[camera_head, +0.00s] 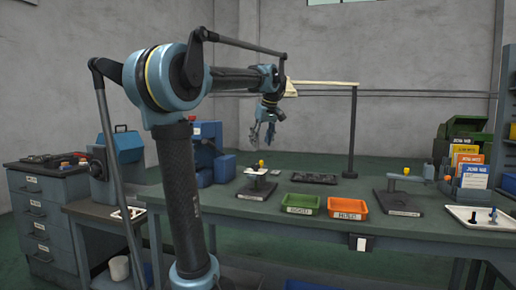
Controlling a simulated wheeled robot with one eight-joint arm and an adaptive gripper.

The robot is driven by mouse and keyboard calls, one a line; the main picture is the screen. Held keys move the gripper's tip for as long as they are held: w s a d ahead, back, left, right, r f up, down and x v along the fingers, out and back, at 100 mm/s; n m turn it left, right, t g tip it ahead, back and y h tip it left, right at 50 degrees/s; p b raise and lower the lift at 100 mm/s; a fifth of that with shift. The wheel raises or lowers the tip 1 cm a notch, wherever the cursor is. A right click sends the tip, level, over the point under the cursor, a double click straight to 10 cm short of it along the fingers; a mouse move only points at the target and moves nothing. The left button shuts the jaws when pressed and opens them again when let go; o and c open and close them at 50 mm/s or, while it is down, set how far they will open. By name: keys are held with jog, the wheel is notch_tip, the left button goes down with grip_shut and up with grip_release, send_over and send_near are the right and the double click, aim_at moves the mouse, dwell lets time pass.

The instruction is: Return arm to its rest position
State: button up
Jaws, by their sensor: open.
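My arm rises from the lower middle of the head view, bends at a large blue joint and reaches to the right over the workbench (300,228). My gripper (263,136) hangs from the end of the arm, pointing down, above the back part of the bench. Its fingers are apart, with nothing visible between them. The gripper is well above the bench top and touches nothing that I can see.
A green bin (300,203) and an orange bin (347,207) sit near the front edge. A dark post (352,135) with a horizontal bar stands right of my gripper. A small stand (257,184) is below it. A drawer cabinet (45,210) stands at left.

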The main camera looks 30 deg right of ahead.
jog(key=shift+a, duration=0.1)
dwell(0.5)
jog(key=s+a+f, duration=0.1)
jog(key=a+f, duration=0.4)
jog(key=a, duration=0.4)
jog(key=s+a+f+g, duration=0.1)
jog(key=a+f, duration=0.4)
jog(key=a, duration=0.3)
jog(key=s+a+f, duration=0.1)
jog(key=a+f, duration=0.4)
jog(key=a, duration=0.4)
jog(key=s+a+f, duration=0.7)
jog(key=f, duration=0.4)
jog(key=s+a+f+n+g, duration=0.1)
jog(key=s+a+f, duration=0.6)
jog(key=f, duration=0.4)
jog(key=shift+s+a+f, duration=0.2)
jog(key=shift+s+f, duration=0.15)
jog(key=shift+s, duration=0.3)
jog(key=shift+w+f, duration=0.2)
jog(key=shift+w, duration=0.2)
